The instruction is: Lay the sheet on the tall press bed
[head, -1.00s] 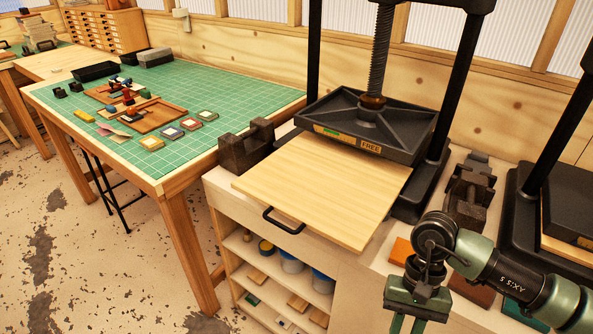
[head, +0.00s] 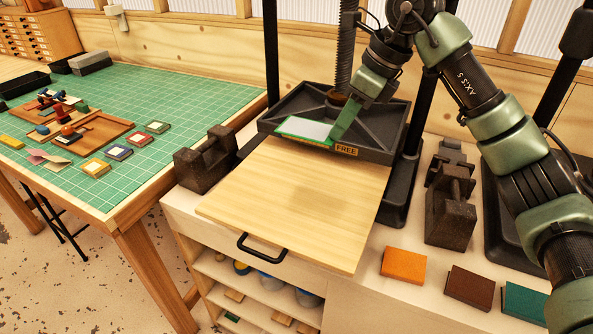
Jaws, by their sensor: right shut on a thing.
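The tall press has a pale wooden bed (head: 290,215), pulled out toward me, with a black handle (head: 262,247) at its front. The black platen (head: 377,123) is raised above the back of the bed, with a "FREE" label (head: 346,150). My right gripper (head: 343,122) is shut on a small white sheet with a green border (head: 303,131). The sheet appears in the air, overlapping the platen's front edge in the picture. A soft shadow lies on the bed. The bed is bare. My left gripper is not in view.
A dark iron block (head: 206,160) stands left of the bed and another (head: 450,205) stands right. Orange (head: 403,265), brown (head: 468,287) and teal (head: 524,301) blocks lie at the front right. A green-matted table (head: 190,100) with printing items is at left.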

